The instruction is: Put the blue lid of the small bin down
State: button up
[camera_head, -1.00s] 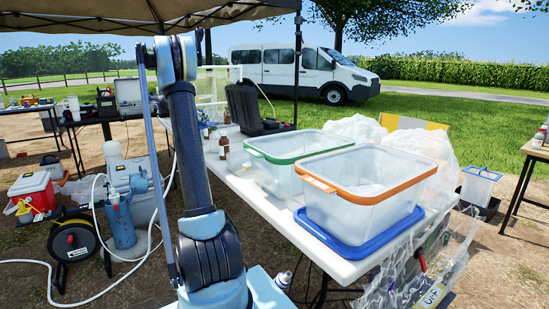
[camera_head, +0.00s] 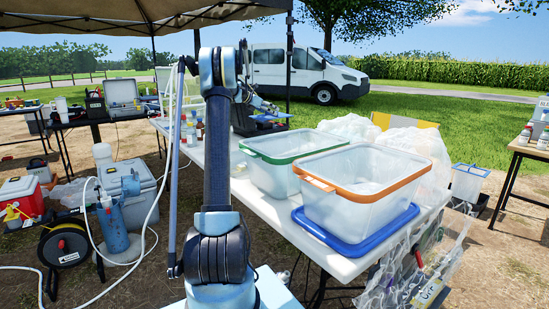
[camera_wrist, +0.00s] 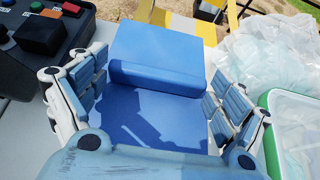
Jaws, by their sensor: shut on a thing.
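My gripper (camera_wrist: 155,78) is shut on a blue lid (camera_wrist: 158,46) in the wrist view. Its two jointed fingers lie on the left and right sides of the lid, with a raised bar across between them. A shadow of my gripper falls on the near part of the lid. I cannot tell whether the lid touches the table. A small clear bin (camera_head: 468,184) with a blue rim stands low beyond the table's right end.
The white table (camera_head: 345,266) holds a green-rimmed bin (camera_head: 268,176) and an orange-rimmed bin (camera_head: 350,208) on a larger blue lid (camera_head: 318,230). A plastic bag (camera_wrist: 262,58) and a black control box (camera_wrist: 52,38) flank my gripper.

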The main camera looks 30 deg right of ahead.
jog(key=shift+s+d+f, duration=0.15)
jog(key=shift+f, duration=3.35)
jog(key=shift+s+d+f, duration=0.1)
jog(key=shift+s+f, duration=0.1)
jog(key=shift+f, duration=3.3)
jog(key=shift+s+d+f, duration=0.15)
jog(key=shift+f, duration=3.35)
jog(key=o, duration=0.8)
